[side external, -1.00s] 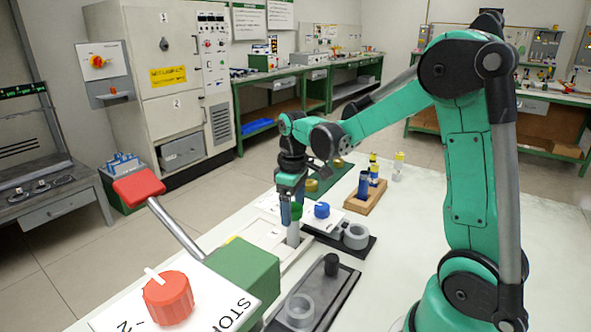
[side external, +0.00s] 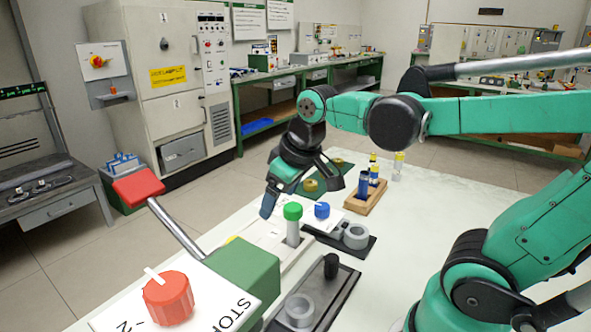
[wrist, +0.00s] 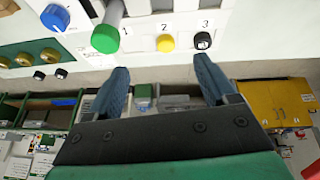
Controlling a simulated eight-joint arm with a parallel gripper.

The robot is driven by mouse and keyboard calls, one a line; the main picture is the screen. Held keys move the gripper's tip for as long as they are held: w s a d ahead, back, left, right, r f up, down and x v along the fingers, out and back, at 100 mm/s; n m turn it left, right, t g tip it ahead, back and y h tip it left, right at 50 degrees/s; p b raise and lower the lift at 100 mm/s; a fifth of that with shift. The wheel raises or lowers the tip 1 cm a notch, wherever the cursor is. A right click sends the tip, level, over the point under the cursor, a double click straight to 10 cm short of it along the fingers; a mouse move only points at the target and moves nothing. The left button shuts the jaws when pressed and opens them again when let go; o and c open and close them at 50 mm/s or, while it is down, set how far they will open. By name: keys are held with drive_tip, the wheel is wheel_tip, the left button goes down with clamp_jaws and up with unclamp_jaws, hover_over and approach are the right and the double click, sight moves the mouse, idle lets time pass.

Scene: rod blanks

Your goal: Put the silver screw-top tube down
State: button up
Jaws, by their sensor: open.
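The silver tube (side external: 293,234) with a green screw cap (side external: 293,211) stands upright on the pale panel in the middle of the bench. In the wrist view its green cap (wrist: 105,39) is close, with the silver body (wrist: 116,12) running to the top edge. My gripper (side external: 268,206) is tilted beside the tube, to its left in the side view, and apart from it. In the wrist view the two blue fingers of my gripper (wrist: 160,68) are spread with nothing between them. The tube's foot is hard to make out.
Near the tube are a blue knob (side external: 322,210) and a grey ring (side external: 356,236). A wooden rack (side external: 366,196) holds blue tubes behind. A green box (side external: 245,272) with a red-ended lever and a red knob (side external: 168,298) stand in front.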

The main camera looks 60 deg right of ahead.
drive_tip(key=shift+s+a+f+m+t+y, duration=0.1)
drive_tip(key=shift+s+a+f+m+t, duration=0.05)
drive_tip(key=shift+s+a+f+t, duration=0.3)
drive_tip(key=shift+s+a+f+m+t+y, duration=0.1)
drive_tip(key=shift+s+a+f+t, duration=0.25)
drive_tip(key=shift+a, duration=0.3)
drive_tip(key=shift+s+a+f+m+t+y, duration=0.15)
drive_tip(key=shift+s+a+f+t, duration=0.1)
drive_tip(key=shift+a+t, duration=0.3)
